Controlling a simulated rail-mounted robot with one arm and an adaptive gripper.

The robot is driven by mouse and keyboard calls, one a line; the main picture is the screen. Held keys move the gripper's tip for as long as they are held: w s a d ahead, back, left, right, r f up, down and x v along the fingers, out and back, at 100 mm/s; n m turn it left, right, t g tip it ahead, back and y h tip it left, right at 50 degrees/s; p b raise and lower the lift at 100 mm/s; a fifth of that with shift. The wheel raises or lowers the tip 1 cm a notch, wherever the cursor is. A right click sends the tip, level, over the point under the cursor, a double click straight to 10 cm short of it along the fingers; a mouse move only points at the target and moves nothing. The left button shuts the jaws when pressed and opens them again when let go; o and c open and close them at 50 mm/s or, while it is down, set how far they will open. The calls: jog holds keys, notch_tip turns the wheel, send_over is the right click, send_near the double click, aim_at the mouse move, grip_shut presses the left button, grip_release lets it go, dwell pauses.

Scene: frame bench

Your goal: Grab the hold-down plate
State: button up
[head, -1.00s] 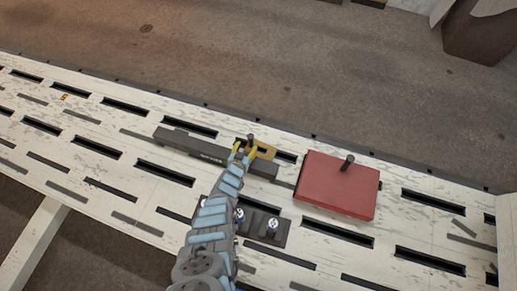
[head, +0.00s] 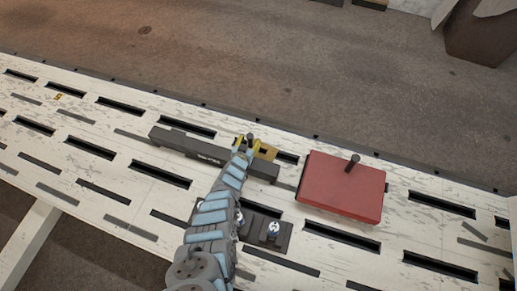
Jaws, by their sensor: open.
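A small brass-yellow plate (head: 267,151), which I take to be the hold-down plate, lies at the right part of a long dark bar (head: 190,145) on the bench. A short dark knob (head: 250,138) stands at its left end. My gripper (head: 246,145) is at this end, its yellowish fingers open on either side of the knob. I cannot tell whether they touch it. My gripper and arm hide part of the plate and bar.
A red block (head: 340,190) with a dark upright pin (head: 353,162) sits to the right. A dark plate with bolts (head: 268,231) lies in front, partly behind my arm. The white slotted bench (head: 95,175) is mostly clear at left.

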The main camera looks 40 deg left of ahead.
grip_shut()
dwell(0.3)
